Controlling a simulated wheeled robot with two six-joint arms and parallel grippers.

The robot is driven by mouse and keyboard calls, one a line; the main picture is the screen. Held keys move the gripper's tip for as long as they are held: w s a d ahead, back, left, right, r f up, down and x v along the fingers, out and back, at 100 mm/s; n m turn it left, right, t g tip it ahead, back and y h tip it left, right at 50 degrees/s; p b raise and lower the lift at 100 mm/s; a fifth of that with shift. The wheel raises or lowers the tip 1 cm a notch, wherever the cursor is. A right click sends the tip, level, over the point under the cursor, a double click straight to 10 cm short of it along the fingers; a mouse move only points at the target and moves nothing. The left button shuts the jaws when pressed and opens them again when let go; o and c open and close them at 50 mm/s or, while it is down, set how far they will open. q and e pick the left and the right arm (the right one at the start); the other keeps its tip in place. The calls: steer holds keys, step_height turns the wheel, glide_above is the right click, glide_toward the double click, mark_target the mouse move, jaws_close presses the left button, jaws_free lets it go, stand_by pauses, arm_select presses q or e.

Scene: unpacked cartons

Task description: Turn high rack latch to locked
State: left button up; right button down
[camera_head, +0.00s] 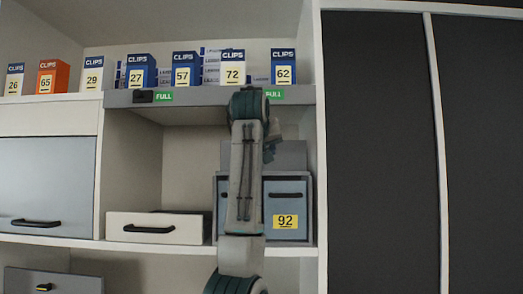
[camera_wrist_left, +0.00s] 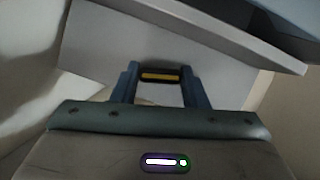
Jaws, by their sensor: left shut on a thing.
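My left arm rises through the middle of the head view, and its gripper (camera_head: 270,144) is mostly hidden behind the wrist. In the left wrist view, my left gripper (camera_wrist_left: 159,70) has its two blue fingers on either side of a small dark latch piece (camera_wrist_left: 160,78) with a yellow stripe. The fingers are shut on it, against a pale grey panel (camera_wrist_left: 105,45). This latch cannot be made out behind the arm in the head view. A similar black piece (camera_head: 143,96) sits on the left of the grey shelf front (camera_head: 205,97), beside a green label. My right gripper is not in view.
Below are a white drawer (camera_head: 135,221) and a grey-blue unit marked 92 (camera_head: 300,207), partly behind my arm. Dark panels (camera_head: 380,150) fill the right.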

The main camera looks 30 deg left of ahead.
arm_select(q)
steer(key=shift+r+m+g+y, duration=0.2)
steer(key=shift+m+g+y, duration=0.3)
steer(key=shift+m, duration=0.5)
steer(key=o, duration=0.5)
steer(key=shift+o, duration=1)
steer(key=shift+w+f, duration=0.1)
steer(key=shift+f, duration=0.05)
